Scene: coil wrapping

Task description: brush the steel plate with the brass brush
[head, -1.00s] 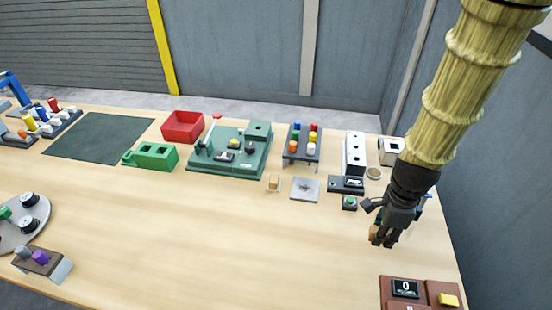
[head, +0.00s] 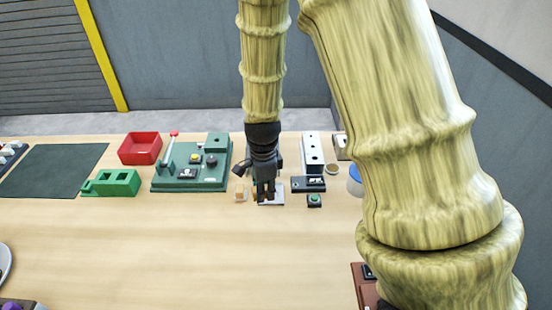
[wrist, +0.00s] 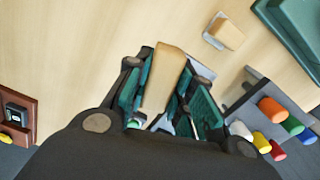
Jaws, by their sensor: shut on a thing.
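The steel plate (head: 277,199) lies flat on the table, partly hidden behind my gripper (head: 264,196) in the head view. A pale grey edge, likely the plate (wrist: 203,70), shows beside the right finger in the wrist view. My gripper is shut on a tan, wooden-looking block, apparently the brass brush (wrist: 163,78), which sticks out between its fingers. Its bristles are hidden. The gripper points down at the plate; I cannot tell whether the brush touches it.
A small tan block (head: 240,195) lies just left of the plate. A green fixture board (head: 185,185) stands behind left, a black box with a display (head: 309,185) to the right. A rack of coloured pegs (wrist: 262,95) is close to the gripper.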

